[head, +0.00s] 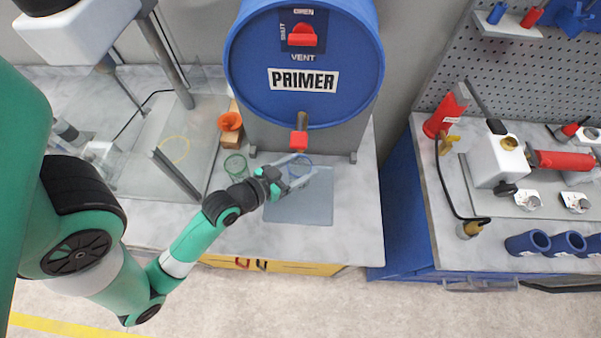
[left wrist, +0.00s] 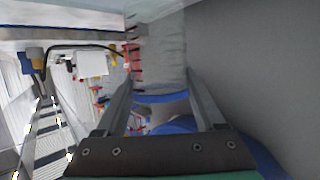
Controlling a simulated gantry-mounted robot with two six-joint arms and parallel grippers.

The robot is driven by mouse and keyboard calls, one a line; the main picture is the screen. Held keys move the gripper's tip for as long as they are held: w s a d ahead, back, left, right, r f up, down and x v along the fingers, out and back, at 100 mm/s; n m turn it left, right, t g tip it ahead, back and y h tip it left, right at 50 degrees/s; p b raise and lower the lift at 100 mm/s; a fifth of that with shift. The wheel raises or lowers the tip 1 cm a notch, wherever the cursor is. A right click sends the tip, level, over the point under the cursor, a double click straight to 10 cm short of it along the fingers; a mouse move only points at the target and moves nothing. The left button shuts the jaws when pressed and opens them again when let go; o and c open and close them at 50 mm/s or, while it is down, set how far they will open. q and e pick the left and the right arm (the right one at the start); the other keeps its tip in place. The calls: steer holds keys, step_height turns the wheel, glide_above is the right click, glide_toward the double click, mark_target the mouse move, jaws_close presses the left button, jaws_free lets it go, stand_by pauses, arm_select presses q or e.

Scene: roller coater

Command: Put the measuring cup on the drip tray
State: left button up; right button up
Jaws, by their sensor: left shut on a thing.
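My left gripper (head: 296,171) is shut on a clear measuring cup (head: 300,161) with a blue rim, below the red-handled tap of the primer drum. The cup's blue rim (left wrist: 160,98) shows between the two fingers (left wrist: 160,106) in the left wrist view. The drip tray (head: 298,212) is a flat grey-blue square on the bench. In the head view the held cup overlaps the tray's back edge; I cannot tell whether it touches the tray. The cup's lower part is hard to make out. My right gripper is not in view.
The blue primer drum (head: 304,60) with its red tap (head: 299,142) stands behind the tray. A green-rimmed cup (head: 235,165) and an orange funnel (head: 230,121) are to the left. A yellow-rimmed shape (head: 174,150) shows by clear panels. Bench right of the tray is clear.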

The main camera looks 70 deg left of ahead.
mark_target(306, 170)
arm_select(q)
steer(key=shift+w+a+f+b, duration=0.15)
steer(key=shift+f+b, duration=0.55)
steer(key=shift+f, duration=1.05)
steer(key=shift+f, duration=0.2)
steer(key=o, duration=1.3)
steer(key=shift+r, duration=0.1)
